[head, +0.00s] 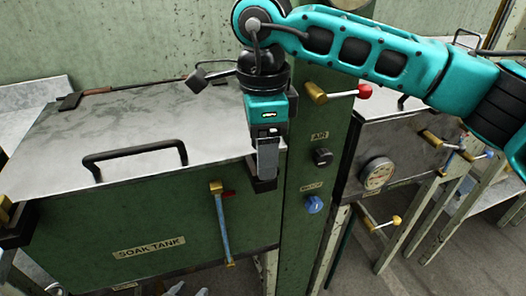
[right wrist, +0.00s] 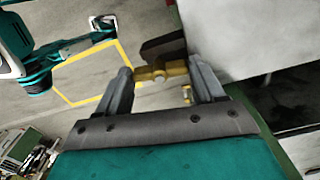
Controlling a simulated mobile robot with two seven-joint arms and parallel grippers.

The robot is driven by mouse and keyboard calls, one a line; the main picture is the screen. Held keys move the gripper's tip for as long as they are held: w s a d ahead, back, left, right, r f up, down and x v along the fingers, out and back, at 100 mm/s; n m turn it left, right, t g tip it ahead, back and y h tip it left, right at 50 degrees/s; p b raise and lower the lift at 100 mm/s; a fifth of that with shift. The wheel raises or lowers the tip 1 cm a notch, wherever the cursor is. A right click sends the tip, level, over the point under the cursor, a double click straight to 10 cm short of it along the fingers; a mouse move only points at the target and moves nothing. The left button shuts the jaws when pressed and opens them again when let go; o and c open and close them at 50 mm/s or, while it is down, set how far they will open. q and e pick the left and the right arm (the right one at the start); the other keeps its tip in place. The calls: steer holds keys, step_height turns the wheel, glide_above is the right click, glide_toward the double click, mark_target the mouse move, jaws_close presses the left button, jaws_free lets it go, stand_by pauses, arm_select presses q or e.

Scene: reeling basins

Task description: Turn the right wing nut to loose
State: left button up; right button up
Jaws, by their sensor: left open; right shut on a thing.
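The soak tank (head: 150,245) is a green box with a grey metal lid (head: 130,140). The right wing nut (right wrist: 160,73) is brass and shows in the right wrist view, its wings lying across between my fingers. My right gripper (right wrist: 158,82) is shut on it; in the head view the gripper (head: 267,172) points down at the tank's front right corner and hides the nut. A black bracket (right wrist: 164,46) sits beside the nut. My left gripper (head: 188,290) seems to show only as grey fingertips, apart and empty, at the head view's bottom edge.
A black lid handle (head: 134,153) and a blue-handled brass valve (head: 222,222) are left of my right gripper. A green post with a black knob (head: 322,157), a blue knob (head: 314,204) and a red-tipped lever (head: 338,93) stands close on its right.

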arm_select(q)
steer(key=shift+w, duration=0.15)
arm_select(e)
steer(key=shift+n, duration=0.8)
arm_select(q)
steer(key=shift+s+d+f, duration=0.1)
steer(key=shift+s+f, duration=0.1)
arm_select(e)
steer(key=o, duration=1)
steer(key=shift+o, duration=0.2)
arm_select(q)
steer(key=shift+s+a+r+p, duration=0.1)
steer(key=shift+a+r+p, duration=0.3)
steer(key=shift+p, duration=0.2)
arm_select(e)
step_height(320, 180, up, 13)
arm_select(q)
steer(key=shift+f, duration=0.1)
